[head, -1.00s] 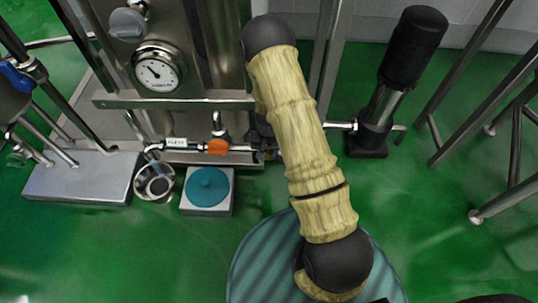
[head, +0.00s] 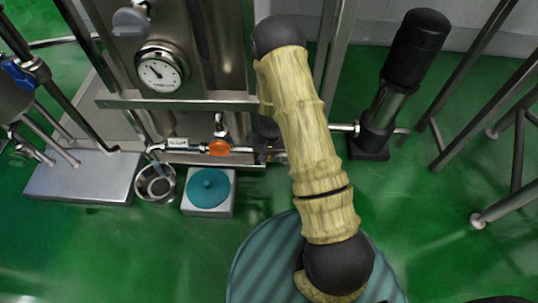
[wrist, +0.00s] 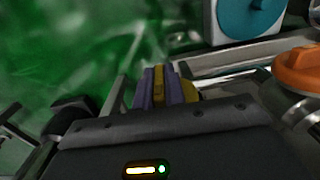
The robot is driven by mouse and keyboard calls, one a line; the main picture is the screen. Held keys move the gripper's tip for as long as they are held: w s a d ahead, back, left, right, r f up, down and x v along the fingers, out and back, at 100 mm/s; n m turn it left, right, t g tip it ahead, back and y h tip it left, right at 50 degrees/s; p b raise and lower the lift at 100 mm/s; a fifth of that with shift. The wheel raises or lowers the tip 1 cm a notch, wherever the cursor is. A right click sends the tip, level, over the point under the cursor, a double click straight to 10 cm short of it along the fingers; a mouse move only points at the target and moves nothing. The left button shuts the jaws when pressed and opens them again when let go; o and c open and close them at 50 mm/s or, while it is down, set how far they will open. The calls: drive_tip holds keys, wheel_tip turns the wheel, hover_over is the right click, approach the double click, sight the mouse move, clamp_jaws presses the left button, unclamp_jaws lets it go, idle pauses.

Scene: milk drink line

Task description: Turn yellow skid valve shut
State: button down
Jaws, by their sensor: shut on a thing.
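In the wrist view the purple fingers of my gripper (wrist: 159,76) are shut on the yellow valve handle (wrist: 159,92). A yellow strip of it shows between the fingers, and more yellow shows just right of them. Its full shape and angle are hidden by the fingers and the gripper body.
An orange valve handle (head: 219,148) sits on the skid pipe; it also shows close right of my gripper in the wrist view (wrist: 298,70). A teal-topped box (head: 208,190), a steel cup (head: 155,183) and a pump (head: 392,90) stand nearby. Green floor is open left of my gripper.

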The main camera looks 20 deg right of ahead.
drive_tip(key=shift+w+d+y, duration=0.15)
drive_tip(key=shift+d+y, duration=0.05)
drive_tip(key=shift+y, duration=0.1)
drive_tip(key=shift+d+t+y+b, duration=0.15)
drive_tip(key=shift+t+y+b, duration=0.65)
drive_tip(key=shift+y+b, duration=0.5)
drive_tip(key=y, duration=0.2)
drive_tip(key=t+y, duration=0.1)
drive_tip(key=y, duration=0.2)
drive_tip(key=shift+f+t+y, duration=0.15)
drive_tip(key=shift+t+y, duration=0.15)
drive_tip(key=shift+f+t+y+b, duration=0.1)
drive_tip(key=shift+t+y+b, duration=0.8)
drive_tip(key=shift+y, duration=1.05)
drive_tip(key=shift+t+y+b, duration=0.4)
drive_tip(key=shift+y+b, duration=0.9)
drive_tip(key=shift+y, duration=0.65)
drive_tip(key=c, duration=1.5)
unclamp_jaws()
drive_tip(key=shift+o, duration=0.2)
